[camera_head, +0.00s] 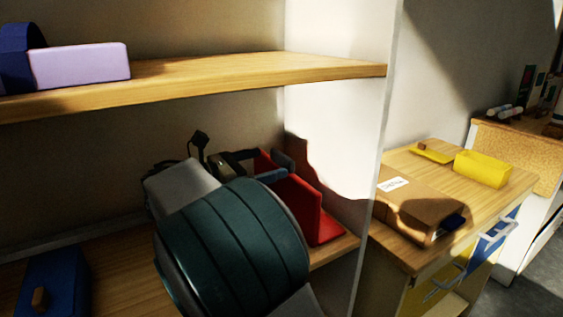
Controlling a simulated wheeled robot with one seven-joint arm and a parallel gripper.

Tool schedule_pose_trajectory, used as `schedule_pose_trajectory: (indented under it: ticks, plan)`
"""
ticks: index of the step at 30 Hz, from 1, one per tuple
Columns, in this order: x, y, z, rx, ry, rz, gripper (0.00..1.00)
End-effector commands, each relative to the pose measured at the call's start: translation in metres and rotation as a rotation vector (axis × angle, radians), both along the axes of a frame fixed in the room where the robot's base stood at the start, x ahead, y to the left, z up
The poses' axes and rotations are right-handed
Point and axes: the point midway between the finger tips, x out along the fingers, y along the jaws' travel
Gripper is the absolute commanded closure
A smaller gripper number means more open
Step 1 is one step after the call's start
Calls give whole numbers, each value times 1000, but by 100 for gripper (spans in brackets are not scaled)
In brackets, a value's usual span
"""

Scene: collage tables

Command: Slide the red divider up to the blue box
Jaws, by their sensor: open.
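The red divider (314,210) stands upright on the lower shelf, near its right end. My arm hides part of it. The blue box (62,280) is on the same shelf at the lower left, cut off by the picture's bottom edge, with a small wooden knob on its front. My gripper (280,168) is open at the upper part of the divider. Its dark fingers overlap the red plate in the picture. I cannot tell whether they touch it.
My teal and grey arm covers the middle of the lower shelf (110,268). An upper shelf (220,75) holds a lilac box (80,65). A white side panel (378,160) closes the right end. Beyond it, a cabinet carries a cardboard box (420,208) and a yellow box (482,169).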

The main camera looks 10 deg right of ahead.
Motion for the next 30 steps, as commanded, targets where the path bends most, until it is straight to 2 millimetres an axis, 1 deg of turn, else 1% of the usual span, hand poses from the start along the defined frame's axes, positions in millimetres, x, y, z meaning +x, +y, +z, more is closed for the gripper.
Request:
schedule_pose_trajectory:
  ticks: [1, 3, 9, 13, 21, 22, 23, 24, 26, 27, 28, 30]
  plan:
    - [3, -10, -2, 0, 0, -2, 0]
    - [7, -22, -2, -1, 0, -1, 0]
    - [15, -45, -1, 0, 0, 3, 0]
    - [17, -51, 0, 0, 0, 5, 0]
    - [17, -52, 0, 0, 0, 6, 0]
    - [17, -52, 0, 0, 0, 6, 6]
    - [17, -52, 0, 0, 0, 6, 14]
    - [17, -52, 0, 0, 0, 6, 25]
    - [17, -52, 0, 0, 0, 5, 42]
    - [17, -52, 0, 0, 0, 5, 53]
    - [17, -52, 0, 0, 0, 5, 59]
    - [17, -52, 0, 0, 0, 5, 59]
